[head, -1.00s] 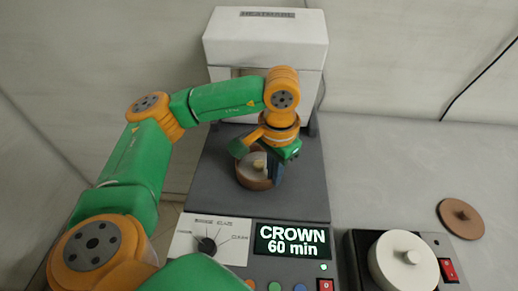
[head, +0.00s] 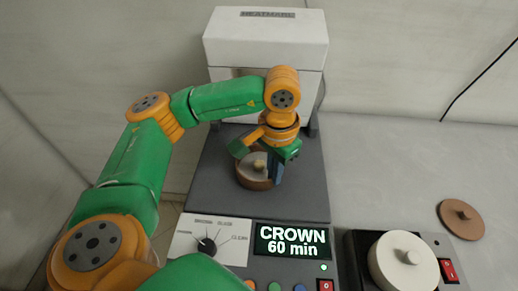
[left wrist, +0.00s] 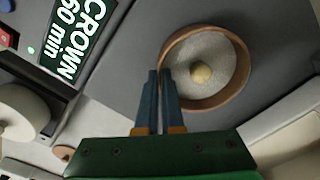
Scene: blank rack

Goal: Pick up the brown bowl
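The brown bowl (head: 254,184) sits on the dark grey plate in front of the white box in the head view. It has a brown rim, a pale speckled inside and a small tan knob in its middle. In the left wrist view the bowl (left wrist: 243,80) is right of the fingertips. My left gripper (head: 276,182) points down at the bowl's right side. In the left wrist view its blue fingers (left wrist: 160,74) are close together, with the bowl's near rim between their tips. The bowl is level on the plate. My right gripper is out of view.
The dark grey plate (head: 306,195) is otherwise clear. Behind it stands a white box (head: 265,42). In front are a dial (head: 206,245) and a display (head: 292,240) reading CROWN 60 min. At right are a white disc (head: 403,262), a red switch (head: 449,270) and a brown disc (head: 461,218).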

